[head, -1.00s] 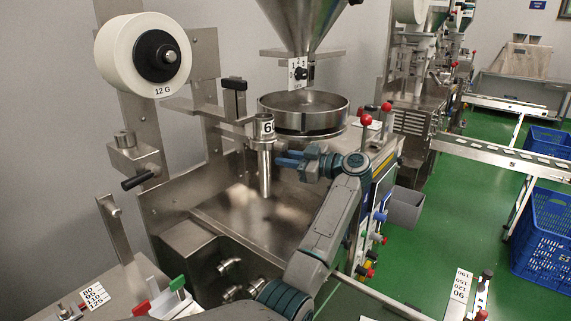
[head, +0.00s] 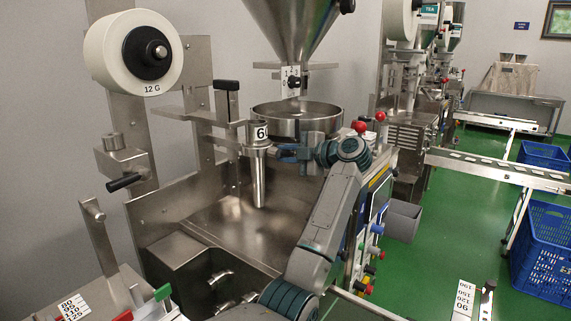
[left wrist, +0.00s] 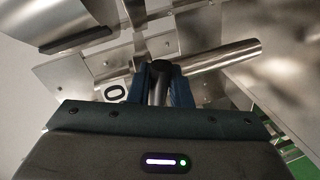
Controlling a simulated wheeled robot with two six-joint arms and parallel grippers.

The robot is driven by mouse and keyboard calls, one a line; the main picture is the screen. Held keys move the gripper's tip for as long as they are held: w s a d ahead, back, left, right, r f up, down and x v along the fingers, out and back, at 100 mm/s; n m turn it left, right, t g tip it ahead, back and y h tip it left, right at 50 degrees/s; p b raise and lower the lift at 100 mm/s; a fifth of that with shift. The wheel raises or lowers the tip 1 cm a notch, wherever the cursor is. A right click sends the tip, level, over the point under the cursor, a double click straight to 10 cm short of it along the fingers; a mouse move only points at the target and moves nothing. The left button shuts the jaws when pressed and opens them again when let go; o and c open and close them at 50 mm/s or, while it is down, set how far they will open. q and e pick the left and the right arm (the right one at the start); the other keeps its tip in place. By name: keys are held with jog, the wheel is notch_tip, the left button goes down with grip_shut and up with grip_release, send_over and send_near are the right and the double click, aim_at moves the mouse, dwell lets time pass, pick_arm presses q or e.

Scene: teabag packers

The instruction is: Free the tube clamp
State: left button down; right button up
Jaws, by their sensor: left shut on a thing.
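The steel forming tube (head: 259,185) hangs upright at the packer's front, under a collar with a number label (head: 260,133). In the left wrist view the tube (left wrist: 222,56) runs to the upper right. My left gripper (head: 280,152) is right beside the tube, just below the label. Its two blue fingers are shut on a dark handle (left wrist: 158,88) at the tube, which I take for the tube clamp's handle. The fingers hide most of it, so I cannot tell whether the clamp is tight or loose. My right gripper is not in view.
A black-topped lever (head: 227,86) stands left of the tube. A round steel pan (head: 325,118) and a hopper (head: 292,35) are behind and above. A white film roll (head: 110,60) is at the left.

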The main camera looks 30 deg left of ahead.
pick_arm(q)
notch_tip(320, 180, up, 2)
jog(key=n+t+b, duration=0.1)
jog(key=n+b, duration=0.1)
jog(key=n, duration=0.1)
jog(key=n+t+b, duration=0.1)
jog(key=n+b, duration=0.1)
jog(key=n, duration=0.1)
jog(key=shift+r+n, duration=0.2)
jog(key=shift+n, duration=0.2)
jog(key=shift+s+r+n+t+b, duration=0.2)
jog(key=shift+n+t+b, duration=0.15)
jog(key=shift+n, duration=0.15)
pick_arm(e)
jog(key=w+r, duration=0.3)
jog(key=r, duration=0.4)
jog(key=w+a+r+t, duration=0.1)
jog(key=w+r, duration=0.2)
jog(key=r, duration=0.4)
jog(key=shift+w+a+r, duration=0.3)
pick_arm(q)
jog(key=c, duration=1.4)
grip_release()
jog(key=shift+r, duration=0.1)
jog(key=shift+o, duration=0.2)
jog(key=shift+d, duration=0.15)
